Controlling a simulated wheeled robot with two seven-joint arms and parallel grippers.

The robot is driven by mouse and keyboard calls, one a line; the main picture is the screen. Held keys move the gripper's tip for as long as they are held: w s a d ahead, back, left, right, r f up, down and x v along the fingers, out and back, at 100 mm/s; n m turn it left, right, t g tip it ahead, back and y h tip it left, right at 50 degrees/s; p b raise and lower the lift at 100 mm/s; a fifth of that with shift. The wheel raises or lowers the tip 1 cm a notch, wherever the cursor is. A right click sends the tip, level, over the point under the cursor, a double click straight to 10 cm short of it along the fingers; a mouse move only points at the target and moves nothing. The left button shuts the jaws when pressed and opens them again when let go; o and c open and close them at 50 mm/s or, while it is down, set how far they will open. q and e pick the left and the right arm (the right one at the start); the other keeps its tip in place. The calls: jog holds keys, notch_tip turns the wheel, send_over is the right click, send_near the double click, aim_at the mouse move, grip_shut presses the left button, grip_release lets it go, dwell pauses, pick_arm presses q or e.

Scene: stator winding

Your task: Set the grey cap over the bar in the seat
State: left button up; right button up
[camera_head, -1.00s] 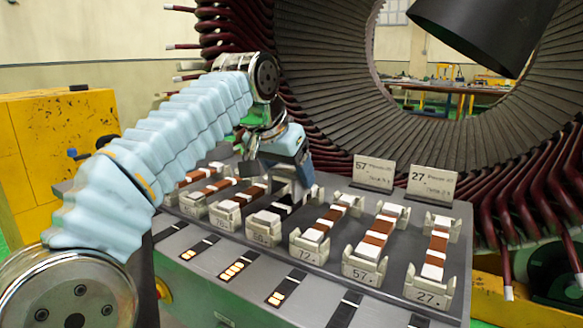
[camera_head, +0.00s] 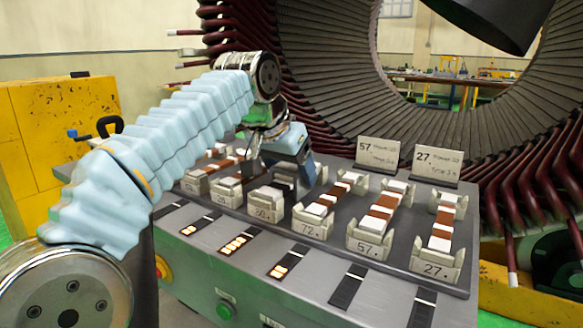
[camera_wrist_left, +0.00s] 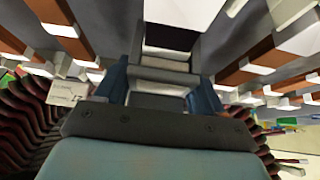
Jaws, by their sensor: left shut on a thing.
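My left gripper (camera_head: 288,178) reaches down over the third seat (camera_head: 266,205) from the left, whose front label is hard to read. In the left wrist view the gripper (camera_wrist_left: 160,85) is shut on a pale grey block, the grey cap (camera_wrist_left: 163,73), between its blue fingers. A dark strip, apparently the bar (camera_wrist_left: 172,38), shows just beyond the block. The fingers hide much of the seat's far part, so I cannot tell whether the cap touches the bar. My right gripper is not in view.
Neighbouring seats 72 (camera_head: 309,227), 57 (camera_head: 368,247) and 27 (camera_head: 435,266) hold brown bars with white pieces. Two sign cards (camera_head: 383,153) stand behind them. The big stator ring (camera_head: 330,95) with dark red coil ends rises close behind. A yellow cabinet (camera_head: 60,135) stands at left.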

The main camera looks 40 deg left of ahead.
pick_arm(q)
jog(key=shift+f, duration=0.15)
jog(key=shift+f+b, duration=0.4)
jog(key=shift+b, duration=0.1)
jog(key=o, duration=1.2)
jog(key=shift+c, duration=0.2)
jog(key=shift+s+r, duration=0.15)
jog(key=shift+r, duration=0.2)
jog(key=p+v, duration=0.3)
jog(key=v, duration=1)
jog(key=shift+d+p, duration=0.1)
jog(key=shift+p, duration=0.25)
